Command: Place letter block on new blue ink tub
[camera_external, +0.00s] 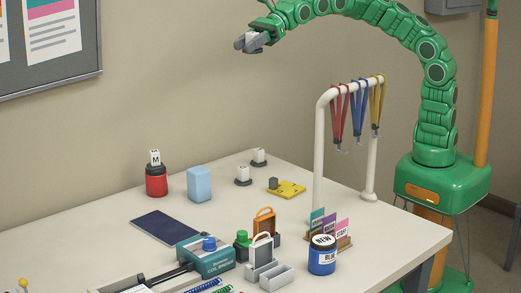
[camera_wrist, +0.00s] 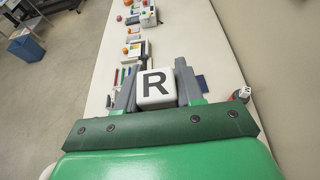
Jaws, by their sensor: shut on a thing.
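My gripper (camera_external: 246,42) is high above the back of the table, at the end of my green arm. In the wrist view my gripper (camera_wrist: 156,86) is shut on a white letter block (camera_wrist: 156,90) marked R. The new blue ink tub (camera_external: 322,257), with a white lid reading NEW and a BLUE label, stands upright near the front right of the table, far below my gripper. Nothing rests on its lid.
A red tub (camera_external: 156,184) bears an M block (camera_external: 155,157). The lanyard rack (camera_external: 323,150) rises behind the blue tub. A card holder (camera_external: 344,243), a grey tray (camera_external: 276,278) and an orange-framed item (camera_external: 264,221) stand close to it.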

